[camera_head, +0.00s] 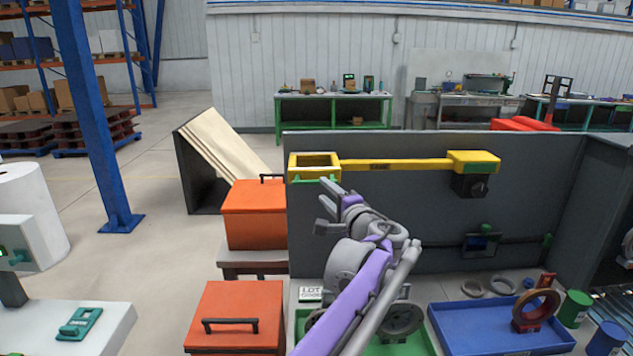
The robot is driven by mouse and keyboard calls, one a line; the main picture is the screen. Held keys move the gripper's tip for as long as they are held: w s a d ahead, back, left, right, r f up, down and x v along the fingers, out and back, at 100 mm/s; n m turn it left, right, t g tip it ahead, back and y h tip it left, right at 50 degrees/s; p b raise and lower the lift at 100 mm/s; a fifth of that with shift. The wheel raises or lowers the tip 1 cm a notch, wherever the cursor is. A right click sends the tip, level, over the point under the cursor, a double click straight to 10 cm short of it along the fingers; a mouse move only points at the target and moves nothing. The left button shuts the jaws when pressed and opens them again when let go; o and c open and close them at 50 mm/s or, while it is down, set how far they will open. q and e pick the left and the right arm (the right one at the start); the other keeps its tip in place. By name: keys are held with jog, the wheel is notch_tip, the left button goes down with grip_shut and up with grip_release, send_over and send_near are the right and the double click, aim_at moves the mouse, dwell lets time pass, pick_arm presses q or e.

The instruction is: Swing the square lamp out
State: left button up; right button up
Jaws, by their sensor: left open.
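The square lamp is a yellow square frame (314,160) at the left end of a yellow arm (400,165). The arm runs along the top of a dark grey panel to a yellow block (474,162) with a black mount below it. A green strip shows under the frame's lower edge. The arm lies roughly parallel to the panel. My left gripper (327,208) is open and empty, just below the square frame, with a visible gap between them in the picture. My right gripper is not in view.
Two orange boxes (254,215) with dark handles stand at the left. A blue tray (497,332) and a green tray (412,344) lie on the bench below, with several rings nearby. The grey panel (400,215) closes off the back. A small dark screen (481,243) sits on it.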

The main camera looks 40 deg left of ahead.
aim_at(316, 183)
pick_arm(q)
jog(key=x, duration=0.6)
jog(key=shift+w+a+p, duration=0.2)
jog(key=shift+a+p, duration=0.1)
jog(key=shift+a, duration=0.05)
grip_shut()
dwell(1.1)
